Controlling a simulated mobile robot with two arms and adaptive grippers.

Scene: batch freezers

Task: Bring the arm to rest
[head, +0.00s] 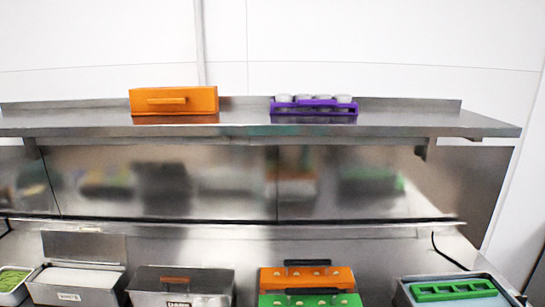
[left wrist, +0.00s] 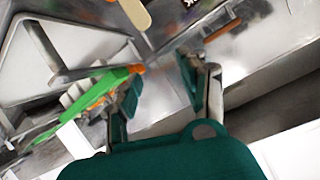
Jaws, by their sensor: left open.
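My left gripper (left wrist: 160,98) shows in the left wrist view, with its two dark green-padded fingers apart and nothing between them. A green and orange object (left wrist: 85,97) lies beyond the left finger, which partly overlaps it in the picture; I cannot tell how far apart they are. Neither arm shows in the head view. My right gripper is in no view.
In the head view, a steel shelf (head: 400,122) holds an orange box (head: 173,101) and a purple rack (head: 314,107) with white cups. Below stand several steel containers, orange (head: 337,277) and green (head: 349,300) holders, and a green tray (head: 452,288).

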